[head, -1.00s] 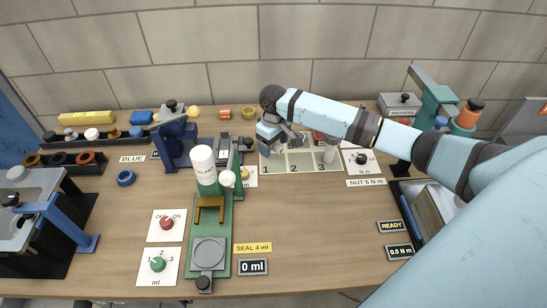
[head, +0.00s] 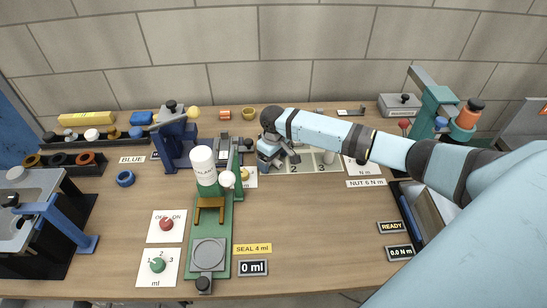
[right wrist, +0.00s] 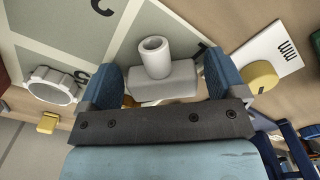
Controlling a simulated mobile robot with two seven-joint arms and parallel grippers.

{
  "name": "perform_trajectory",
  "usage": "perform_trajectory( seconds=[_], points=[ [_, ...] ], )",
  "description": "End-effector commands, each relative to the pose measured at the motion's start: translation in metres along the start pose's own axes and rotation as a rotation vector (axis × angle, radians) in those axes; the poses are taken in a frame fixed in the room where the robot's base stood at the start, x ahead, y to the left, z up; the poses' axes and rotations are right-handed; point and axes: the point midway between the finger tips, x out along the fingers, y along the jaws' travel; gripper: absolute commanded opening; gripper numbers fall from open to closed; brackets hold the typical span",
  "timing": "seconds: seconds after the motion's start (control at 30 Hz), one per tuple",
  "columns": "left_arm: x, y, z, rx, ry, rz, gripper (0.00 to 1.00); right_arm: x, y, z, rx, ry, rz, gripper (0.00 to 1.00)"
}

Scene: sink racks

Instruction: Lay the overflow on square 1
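The overflow (right wrist: 152,60), a pale grey block with a short upright tube, sits between the two blue fingers of my right gripper (right wrist: 163,82) in the right wrist view. The fingers appear to press on both ends of the block. In the head view my right gripper (head: 279,158) is low over square 1 at the left end of the numbered board (head: 310,168), largely hiding that square. Whether the block touches the board I cannot tell. My left gripper is not in view.
A green fixture (head: 213,233) with a white bottle (head: 204,165) stands left of the board. A yellow knob (right wrist: 261,77) is close by the right finger.

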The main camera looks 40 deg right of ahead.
Motion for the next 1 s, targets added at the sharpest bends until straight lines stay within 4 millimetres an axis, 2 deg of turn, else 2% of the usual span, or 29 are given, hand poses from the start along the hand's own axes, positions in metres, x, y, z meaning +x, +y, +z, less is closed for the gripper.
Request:
perform_trajectory(
  seconds=[0.37,0.47,0.8,1.0],
  points=[
    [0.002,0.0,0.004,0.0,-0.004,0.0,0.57,-0.004,0.0,0.0,-0.001,0.001,0.001,0.97],
    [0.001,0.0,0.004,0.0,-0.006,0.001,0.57,-0.017,0.0,-0.001,-0.001,0.003,0.001,0.97],
    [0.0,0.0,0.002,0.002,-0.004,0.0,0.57,-0.088,0.0,-0.001,-0.001,0.003,0.001,0.97],
    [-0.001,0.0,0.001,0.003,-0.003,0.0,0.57,-0.116,0.0,-0.001,0.0,0.002,0.0,0.97]
  ],
)
